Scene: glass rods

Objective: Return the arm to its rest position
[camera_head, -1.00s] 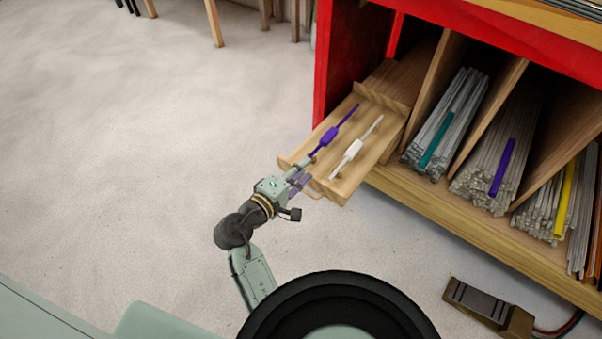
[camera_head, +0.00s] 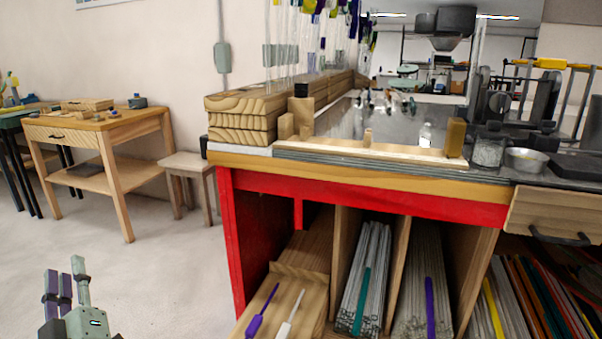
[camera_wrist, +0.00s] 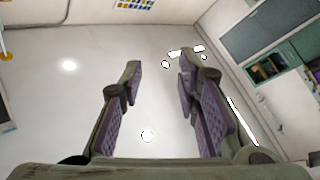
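My gripper (camera_head: 68,287) is at the lower left of the head view, pointing up, over the pale floor and well left of the red bench. In the wrist view my gripper (camera_wrist: 158,80) shows its two purple-padded fingers spread apart with nothing between them. Most of the arm below it is out of the head view.
A pulled-out wooden drawer (camera_head: 312,257) holds a purple tool (camera_head: 262,312) and a white tool (camera_head: 291,315). The red bench (camera_head: 240,230) has compartments of glass rods to the right. A small wooden table (camera_head: 125,126) and a stool (camera_head: 188,160) stand behind. Floor around my gripper is clear.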

